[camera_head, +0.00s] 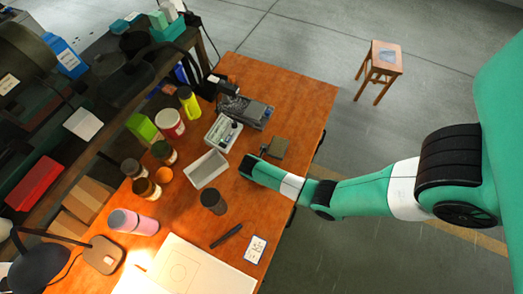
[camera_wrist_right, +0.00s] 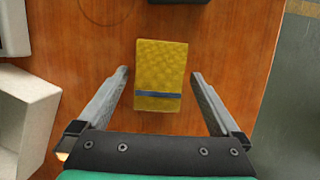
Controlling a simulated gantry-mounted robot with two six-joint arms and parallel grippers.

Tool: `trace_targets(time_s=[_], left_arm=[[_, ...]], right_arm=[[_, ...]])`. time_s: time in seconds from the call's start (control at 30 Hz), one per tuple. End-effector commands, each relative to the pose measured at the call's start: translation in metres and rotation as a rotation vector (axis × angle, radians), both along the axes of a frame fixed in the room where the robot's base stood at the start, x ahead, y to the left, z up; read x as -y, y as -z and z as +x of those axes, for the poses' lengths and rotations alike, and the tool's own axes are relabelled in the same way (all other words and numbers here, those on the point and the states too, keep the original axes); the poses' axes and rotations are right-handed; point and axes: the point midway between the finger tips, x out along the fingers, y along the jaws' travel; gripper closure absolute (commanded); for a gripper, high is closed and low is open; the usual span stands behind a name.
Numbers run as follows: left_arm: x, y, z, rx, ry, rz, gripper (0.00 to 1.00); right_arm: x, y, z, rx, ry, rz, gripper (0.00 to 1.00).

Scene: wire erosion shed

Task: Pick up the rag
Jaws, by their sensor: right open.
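The rag (camera_wrist_right: 161,58) is a folded yellow cloth with a dark blue stripe, lying flat on the wooden table (camera_wrist_right: 225,50). In the head view the rag (camera_head: 278,147) looks olive and lies near the table's right edge. My right gripper (camera_wrist_right: 160,75) is open, with one finger on each side of the rag and a gap to it on both sides. In the head view my right gripper (camera_head: 264,151) is beside the rag, at its left. My left gripper is not in view.
A white tray (camera_head: 207,169) stands left of my right gripper, and a dark cup (camera_head: 213,201) in front. A grey device (camera_head: 246,112) is behind the rag. Jars and bottles crowd the table's left side. A stool (camera_head: 385,63) stands apart on the floor.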

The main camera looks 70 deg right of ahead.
Motion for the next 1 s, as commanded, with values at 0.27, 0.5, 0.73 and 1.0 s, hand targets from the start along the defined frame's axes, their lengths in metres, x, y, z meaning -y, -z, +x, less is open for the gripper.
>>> trace_targets(time_s=[0.27,0.5,0.73,1.0], left_arm=[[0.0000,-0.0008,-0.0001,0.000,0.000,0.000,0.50],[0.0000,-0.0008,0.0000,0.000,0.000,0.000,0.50],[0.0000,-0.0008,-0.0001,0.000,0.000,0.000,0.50],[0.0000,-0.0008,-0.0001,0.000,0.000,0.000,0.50]], right_arm=[[-0.0001,-0.0003,0.0002,0.000,0.000,0.000,0.00],[-0.0001,0.0030,0.0005,0.001,0.001,0.000,0.00],[-0.0001,0.0030,0.0004,0.001,0.001,0.000,0.40],[-0.0001,0.0030,0.0004,0.001,0.001,0.000,0.80]])
